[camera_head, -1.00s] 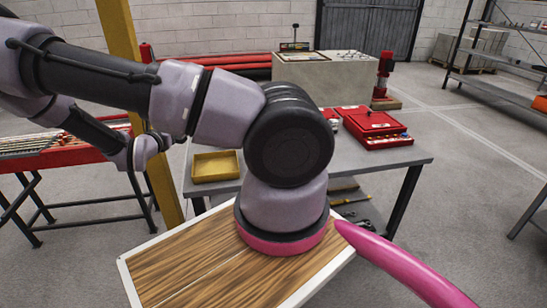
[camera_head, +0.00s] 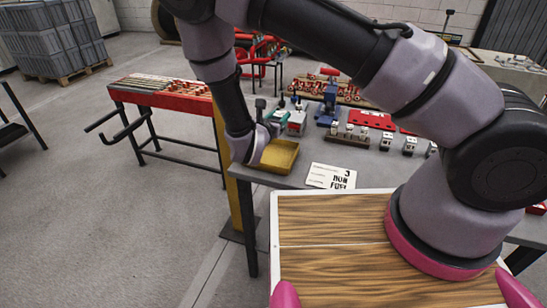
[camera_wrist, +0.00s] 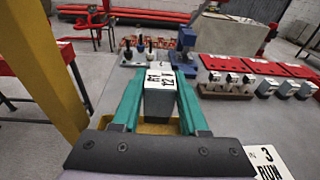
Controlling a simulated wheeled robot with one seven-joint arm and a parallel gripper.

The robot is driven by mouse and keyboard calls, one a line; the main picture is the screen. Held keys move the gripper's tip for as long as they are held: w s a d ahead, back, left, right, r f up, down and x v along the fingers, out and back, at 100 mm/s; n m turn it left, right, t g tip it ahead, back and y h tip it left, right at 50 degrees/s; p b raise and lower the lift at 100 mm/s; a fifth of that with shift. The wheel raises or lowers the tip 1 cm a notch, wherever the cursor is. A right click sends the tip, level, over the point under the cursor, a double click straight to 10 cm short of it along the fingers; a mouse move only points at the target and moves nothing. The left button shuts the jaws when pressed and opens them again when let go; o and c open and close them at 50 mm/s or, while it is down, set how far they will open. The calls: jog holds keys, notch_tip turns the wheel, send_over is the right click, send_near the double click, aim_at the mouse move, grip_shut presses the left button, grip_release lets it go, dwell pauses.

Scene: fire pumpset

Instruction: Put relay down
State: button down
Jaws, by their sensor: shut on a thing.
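The relay is a small grey box with a white labelled top (camera_wrist: 158,77), upright between the teal fingers of my gripper (camera_wrist: 158,72) in the wrist view. My gripper is shut on it. The relay cannot be made out in the head view. I cannot tell its height above the tray or table.
Behind are a blue device (camera_head: 328,105), a row of small relay-like blocks (camera_head: 387,141) and red cases (camera_head: 370,119). A yellow post (camera_head: 223,150) stands close to the left. A wood-topped surface (camera_head: 330,250) is nearest.

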jog(key=shift+y, duration=0.4)
jog(key=shift+s+a+f, duration=0.25)
jog(key=shift+a+f, duration=0.2)
jog(key=shift+f, duration=1.2)
jog(key=shift+s+a+f, duration=0.2)
jog(key=shift+a+f, duration=0.25)
jog(key=shift+f, duration=1.25)
jog(key=shift+s+a+f, duration=0.25)
jog(key=shift+a+f, duration=0.2)
jog(key=shift+f, duration=1.2)
jog(key=shift+c, duration=2.2)
grip_release()
jog(key=shift+f, duration=0.15)
